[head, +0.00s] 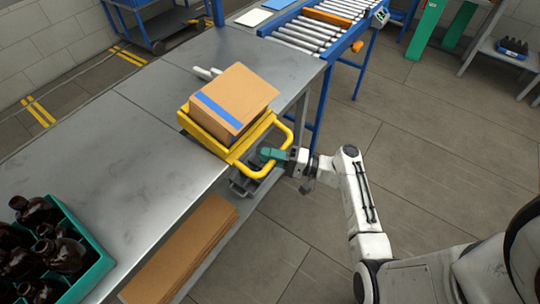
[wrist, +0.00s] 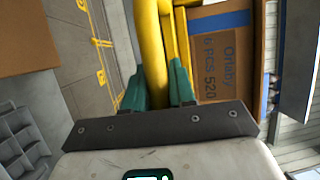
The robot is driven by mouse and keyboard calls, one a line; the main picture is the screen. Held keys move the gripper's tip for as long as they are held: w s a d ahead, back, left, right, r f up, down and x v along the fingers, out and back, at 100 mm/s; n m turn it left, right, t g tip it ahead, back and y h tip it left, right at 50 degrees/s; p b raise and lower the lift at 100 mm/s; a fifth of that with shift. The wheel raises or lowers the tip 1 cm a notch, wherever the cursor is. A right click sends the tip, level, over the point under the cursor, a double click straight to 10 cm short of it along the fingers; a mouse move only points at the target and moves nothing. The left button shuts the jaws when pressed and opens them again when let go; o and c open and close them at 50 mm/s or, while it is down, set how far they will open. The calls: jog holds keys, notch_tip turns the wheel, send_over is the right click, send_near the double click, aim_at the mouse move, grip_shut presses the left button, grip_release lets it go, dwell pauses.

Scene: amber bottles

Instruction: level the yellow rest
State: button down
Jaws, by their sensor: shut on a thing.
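The yellow rest (head: 190,125) sits at the edge of the grey metal table, its looped handle (head: 283,125) reaching out past the edge. A cardboard box (head: 245,88) with a blue tape strip lies on the rest and looks tilted in the head view. The box's printed side (wrist: 215,65) shows in the wrist view. My gripper (head: 270,153) has teal fingers shut on the handle's near part. In the wrist view, the yellow bar (wrist: 150,45) runs between my fingertips (wrist: 158,75). The rest's underside is hidden, and I cannot tell its exact slope.
A green crate (head: 88,272) of brown bottles stands at the table's lower left. White cylinders (head: 205,72) lie behind the box. The table (head: 125,135) is clear between crate and rest. Flat cardboard (head: 185,250) lies on a lower shelf. A roller conveyor (head: 305,35) stands beyond the table.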

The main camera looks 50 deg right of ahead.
notch_tip(320, 180, up, 2)
jog(key=m+g+h+p, duration=0.1)
jog(key=g+p, duration=0.1)
jog(key=p, duration=0.3)
jog(key=shift+s+r, duration=0.15)
jog(key=shift+r, duration=0.1)
jog(key=c, duration=1)
grip_release()
jog(key=shift+c, duration=0.2)
jog(key=shift+s+d, duration=0.1)
jog(key=shift+s, duration=0.05)
jog(key=f+b+v, duration=0.1)
jog(key=b+v, duration=0.1)
jog(key=v, duration=0.8)
jog(key=shift+s+r, duration=0.3)
jog(key=shift+r, duration=0.2)
